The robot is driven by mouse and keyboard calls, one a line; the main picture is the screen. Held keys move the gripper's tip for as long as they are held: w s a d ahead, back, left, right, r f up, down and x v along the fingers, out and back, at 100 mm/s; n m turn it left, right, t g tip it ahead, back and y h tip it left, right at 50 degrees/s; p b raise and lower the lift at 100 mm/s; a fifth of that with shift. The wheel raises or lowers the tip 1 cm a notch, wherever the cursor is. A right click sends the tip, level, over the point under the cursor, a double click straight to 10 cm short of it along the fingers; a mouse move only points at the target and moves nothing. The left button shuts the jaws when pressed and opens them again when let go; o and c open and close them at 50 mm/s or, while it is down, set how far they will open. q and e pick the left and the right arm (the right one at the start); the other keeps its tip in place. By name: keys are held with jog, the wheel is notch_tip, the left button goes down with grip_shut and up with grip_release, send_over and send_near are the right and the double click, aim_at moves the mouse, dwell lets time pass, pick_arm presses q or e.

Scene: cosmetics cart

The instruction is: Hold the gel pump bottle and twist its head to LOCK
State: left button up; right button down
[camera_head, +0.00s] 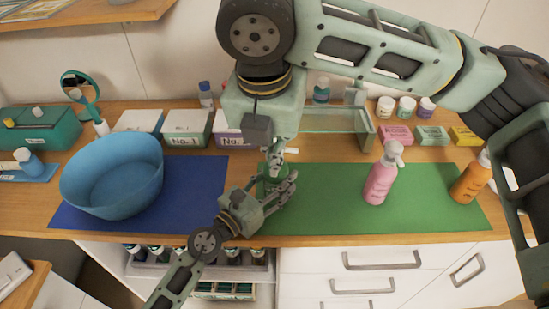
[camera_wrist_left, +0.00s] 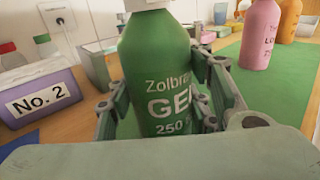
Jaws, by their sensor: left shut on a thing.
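The green gel pump bottle (camera_wrist_left: 160,75) stands upright in the left wrist view, with "GEL" on its front. The fingers of my left gripper (camera_wrist_left: 165,105) are closed around its body from both sides. In the head view my left gripper (camera_head: 272,190) holds it at the left edge of the green mat (camera_head: 330,210). The bottle's white collar (camera_wrist_left: 147,4) shows at the top edge of the wrist view; the pump head is cut off there. My right gripper (camera_head: 275,155) points down directly over the bottle's top in the head view. Its fingers are small and partly hidden, so their grip on the head is unclear.
A pink pump bottle (camera_head: 381,180) and an orange bottle (camera_head: 470,180) stand to the right on the green mat. A blue bowl (camera_head: 110,180) sits on the blue mat (camera_head: 195,200) at left. Labelled boxes (camera_head: 187,126), a glass tray (camera_head: 335,120) and jars line the back.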

jog(key=shift+s+r, duration=0.1)
jog(key=shift+r, duration=0.2)
pick_arm(q)
jog(key=o, duration=1.5)
